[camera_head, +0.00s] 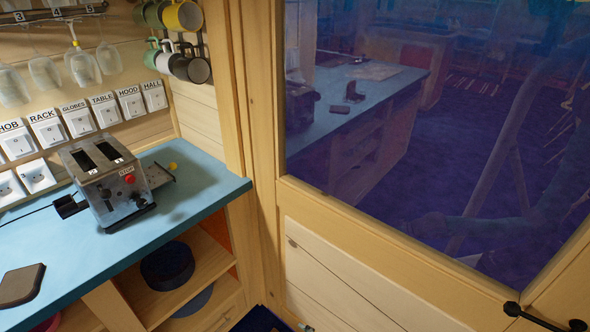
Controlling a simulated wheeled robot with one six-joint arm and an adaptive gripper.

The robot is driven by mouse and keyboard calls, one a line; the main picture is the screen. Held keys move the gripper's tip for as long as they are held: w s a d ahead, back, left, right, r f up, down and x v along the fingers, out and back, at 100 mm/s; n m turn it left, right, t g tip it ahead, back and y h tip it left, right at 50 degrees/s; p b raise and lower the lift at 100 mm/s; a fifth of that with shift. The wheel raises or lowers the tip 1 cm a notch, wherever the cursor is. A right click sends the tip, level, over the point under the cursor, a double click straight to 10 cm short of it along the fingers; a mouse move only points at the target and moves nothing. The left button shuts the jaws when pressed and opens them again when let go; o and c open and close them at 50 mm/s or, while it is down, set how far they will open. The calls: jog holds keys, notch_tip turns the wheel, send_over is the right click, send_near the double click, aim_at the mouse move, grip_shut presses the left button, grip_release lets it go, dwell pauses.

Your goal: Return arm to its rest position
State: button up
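Neither my arm nor my gripper shows directly in the head camera view, so the arm's pose and the gripper's state are hidden. Long pale shapes (490,180) show in the blue-tinted glass pane (400,130) at the right. I cannot tell what they are.
A metal toaster (118,188) and a brown slice (21,285) sit on the blue counter (190,205). Labelled switches (78,122), hanging glasses (83,68) and mugs (182,17) line the wall. Open shelves (200,262) lie below. A black handle (545,320) is at bottom right.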

jog(key=s+d+r+m+t+h, duration=0.1)
jog(key=s+d+m, duration=0.1)
jog(key=s+d, duration=0.35)
jog(key=s+d+r+m+t+h, duration=0.1)
jog(key=s+d+m, duration=0.2)
jog(key=s, duration=0.6)
jog(key=s+d+r+m+t+h, duration=0.1)
jog(key=s+d+m, duration=0.1)
jog(key=s+d, duration=0.35)
jog(key=s+d+r+m+t+h, duration=0.2)
jog(key=s+r+m, duration=0.4)
jog(key=s+r, duration=1.2)
notch_tip(320, 180, up, 2)
jog(key=shift+s+d+r+t, duration=0.1)
jog(key=shift+s+d+t, duration=0.1)
jog(key=shift+d+t, duration=0.35)
jog(key=shift+o, duration=0.3)
